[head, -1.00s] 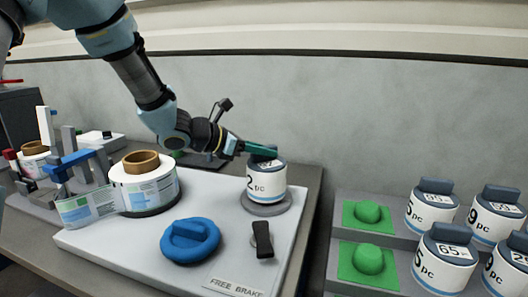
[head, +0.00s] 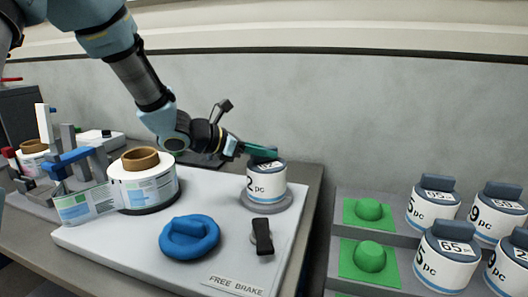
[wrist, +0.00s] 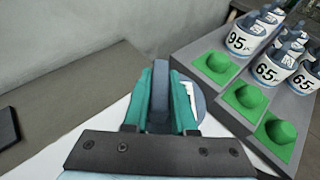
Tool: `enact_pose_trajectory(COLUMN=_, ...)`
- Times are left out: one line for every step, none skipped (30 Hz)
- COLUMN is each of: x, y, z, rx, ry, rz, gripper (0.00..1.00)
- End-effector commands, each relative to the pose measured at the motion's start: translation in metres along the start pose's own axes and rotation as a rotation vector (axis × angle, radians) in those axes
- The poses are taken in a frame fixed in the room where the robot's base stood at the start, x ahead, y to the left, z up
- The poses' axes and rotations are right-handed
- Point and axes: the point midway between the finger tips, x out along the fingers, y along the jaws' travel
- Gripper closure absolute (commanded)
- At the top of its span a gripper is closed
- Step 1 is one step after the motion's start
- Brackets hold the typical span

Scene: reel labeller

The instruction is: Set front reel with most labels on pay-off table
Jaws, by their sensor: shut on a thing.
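A white reel with a dark blue-grey top and handle (head: 267,182) sits upright on the grey round pay-off table (head: 267,203) on the white board. Its side print is partly turned away; a "2" and "pc" show. My gripper (head: 262,152) is at its top. In the wrist view my gripper's green fingers (wrist: 159,103) are shut on the reel's handle (wrist: 159,88). Other reels stand on the grey stepped rack at right: a front one marked 65 (head: 446,257), and ones behind it (head: 433,203) (head: 497,212). Two green pads with domes (head: 368,211) (head: 369,258) hold no reel.
A blue knob disc (head: 189,239), a black lever (head: 263,237) and a "FREE BRAKE" label (head: 236,286) are on the white board (head: 120,245). A label roll (head: 145,185) stands at left beside a blue-and-grey applicator (head: 72,158). A wall is behind.

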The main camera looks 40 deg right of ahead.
Motion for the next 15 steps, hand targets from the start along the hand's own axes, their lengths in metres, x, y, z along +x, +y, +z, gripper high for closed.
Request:
enact_pose_trajectory(x=0.0007, y=0.0001, z=-0.0015, rx=0.000, ry=-0.001, rz=0.000, gripper=1.00)
enact_pose_trajectory(x=0.0009, y=0.0001, z=-0.0020, rx=0.000, ry=-0.001, rz=0.000, gripper=1.00)
enact_pose_trajectory(x=0.0004, y=0.0001, z=-0.0008, rx=0.000, ry=-0.001, rz=0.000, gripper=0.71)
enact_pose_trajectory(x=0.0004, y=0.0001, z=-0.0007, rx=0.000, ry=-0.001, rz=0.000, gripper=0.68)
enact_pose_trajectory(x=0.0004, y=0.0001, z=-0.0007, rx=0.000, ry=-0.001, rz=0.000, gripper=0.64)
enact_pose_trajectory(x=0.0004, y=0.0001, z=-0.0007, rx=0.000, ry=0.000, rz=0.000, gripper=0.63)
enact_pose_trajectory(x=0.0004, y=0.0000, z=-0.0008, rx=0.000, ry=0.000, rz=0.000, gripper=0.63)
enact_pose_trajectory(x=0.0004, y=0.0000, z=-0.0008, rx=0.000, ry=0.000, rz=0.000, gripper=0.63)
enact_pose_trajectory(x=0.0004, y=0.0000, z=-0.0008, rx=0.000, ry=0.000, rz=0.000, gripper=0.63)
enact_pose_trajectory(x=0.0004, y=0.0000, z=-0.0008, rx=0.000, ry=0.000, rz=0.000, gripper=0.63)
enact_pose_trajectory(x=0.0004, y=0.0000, z=-0.0013, rx=0.000, ry=0.001, rz=0.000, gripper=0.63)
enact_pose_trajectory(x=0.0002, y=0.0000, z=-0.0013, rx=0.000, ry=0.001, rz=0.000, gripper=0.63)
enact_pose_trajectory(x=-0.0003, y=0.0001, z=-0.0011, rx=0.000, ry=0.001, rz=0.000, gripper=0.63)
enact_pose_trajectory(x=-0.0013, y=0.0003, z=-0.0010, rx=0.000, ry=0.001, rz=0.001, gripper=0.63)
enact_pose_trajectory(x=-0.0034, y=0.0005, z=-0.0006, rx=0.000, ry=0.000, rz=0.001, gripper=0.63)
